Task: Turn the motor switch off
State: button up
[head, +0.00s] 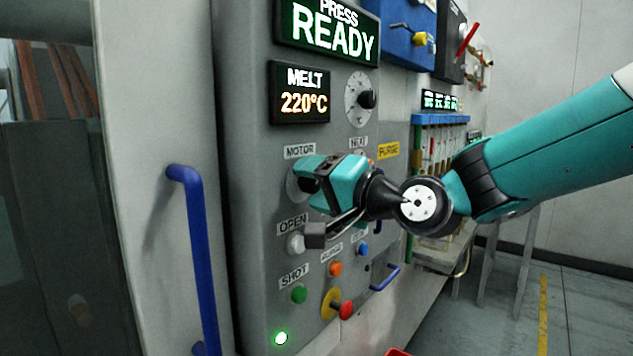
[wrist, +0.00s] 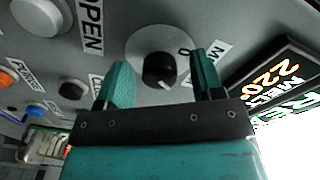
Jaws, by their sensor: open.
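The motor switch is a black rotary knob (wrist: 158,68) on a round grey plate (wrist: 146,38) on the press panel. In the wrist view a "0" is printed on the plate to the upper right of the knob. A white mark on the knob points down and right, away from the "0". My gripper (wrist: 160,60) is open, with one teal finger on each side of the knob; I cannot tell whether either touches it. In the head view my gripper (head: 305,176) covers the knob, and only the plate's left edge (head: 291,184) shows beneath the MOTOR label (head: 300,151).
Below are the white OPEN button (head: 296,243), a green SHOT button (head: 299,294), an orange button (head: 336,269) and a red knob (head: 346,310). A MELT display (head: 300,92) and dial (head: 367,99) are above. A blue door handle (head: 197,260) stands out at the left.

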jog(key=shift+c, duration=0.2)
jog(key=c, duration=0.9)
jog(key=shift+f+n+b, duration=0.15)
jog(key=shift+n+b, duration=0.15)
jog(key=shift+b, duration=0.3)
jog(key=n+b, duration=0.1)
jog(key=b, duration=0.1)
jog(key=n+b, duration=0.1)
jog(key=b, duration=0.1)
jog(key=shift+f+n, duration=0.25)
jog(key=shift+n, duration=0.15)
jog(key=n+b, duration=0.3)
jog(key=b, duration=0.2)
jog(key=shift+n, duration=0.3)
jog(key=n+b, duration=0.4)
jog(key=b, duration=0.1)
jog(key=shift+r+y+b, duration=0.1)
jog(key=shift+y+b, duration=0.2)
jog(key=shift+b, duration=0.05)
jog(key=shift+r+n+b, duration=0.15)
jog(key=shift+n+b, duration=1.05)
jog(key=shift+n, duration=0.3)
jog(key=shift+r+n, duration=0.1)
jog(key=shift+n, duration=0.2)
